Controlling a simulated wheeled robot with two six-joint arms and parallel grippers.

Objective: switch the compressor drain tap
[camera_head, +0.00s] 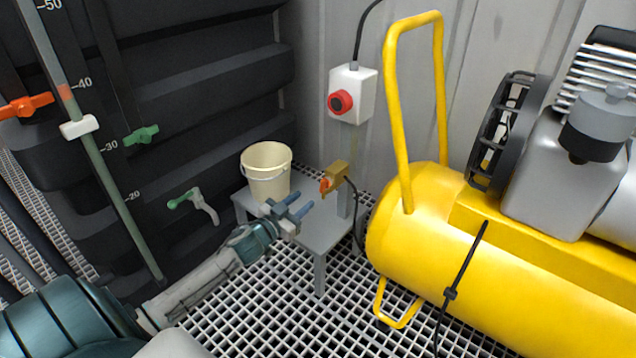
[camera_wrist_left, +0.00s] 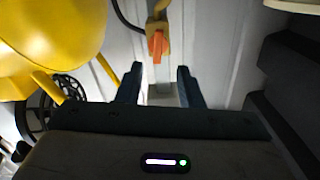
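The compressor drain tap is a small brass body (camera_head: 339,172) with an orange lever (camera_head: 325,186), beside a grey post between the bucket and the yellow compressor (camera_head: 480,260). In the left wrist view the orange lever (camera_wrist_left: 158,45) hangs from the brass body (camera_wrist_left: 157,20), ahead of the fingertips and slightly left of centre. My left gripper (camera_head: 304,204) is over the small grey table, just left of and below the tap. Its blue fingers (camera_wrist_left: 158,75) are apart, with nothing between them. The lever appears clear of both fingers. My right gripper is not in view.
A cream bucket (camera_head: 266,172) stands on the small grey table (camera_head: 318,232) behind my left gripper. A white box with a red button (camera_head: 342,102) is above the tap. A black hose runs from the tap. Green and orange valve handles line the dark tank (camera_head: 200,90) at left.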

